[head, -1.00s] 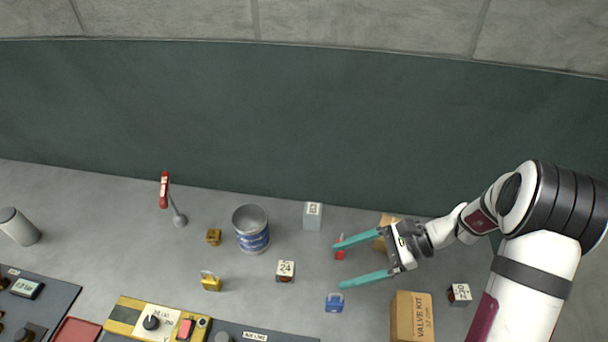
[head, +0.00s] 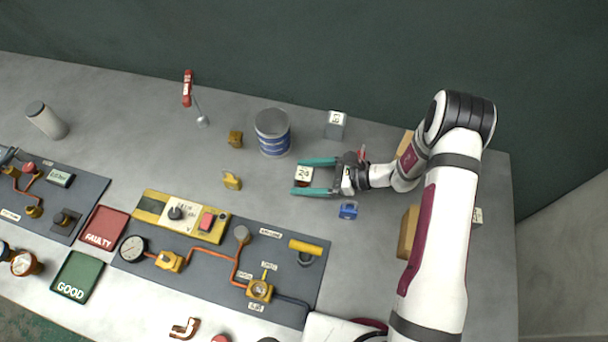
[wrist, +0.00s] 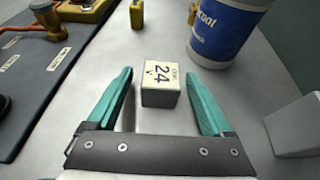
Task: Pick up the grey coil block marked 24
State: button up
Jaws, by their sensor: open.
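The block marked 24 (head: 304,174) stands upright on the grey table, its pale labelled top facing up. In the wrist view, the block (wrist: 161,85) shows a "24" label and greyish sides; its front looks darker in the head view. My gripper (head: 296,177) is open, with one teal finger on each side of the block. Nothing is held.
A blue-banded can (head: 272,132) stands behind and left of the block. A cardboard box (head: 408,232) is partly hidden by my arm.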

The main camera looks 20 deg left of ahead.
jog(key=shift+a+f, duration=0.1)
jog(key=shift+a, duration=0.1)
grip_shut()
dwell(0.3)
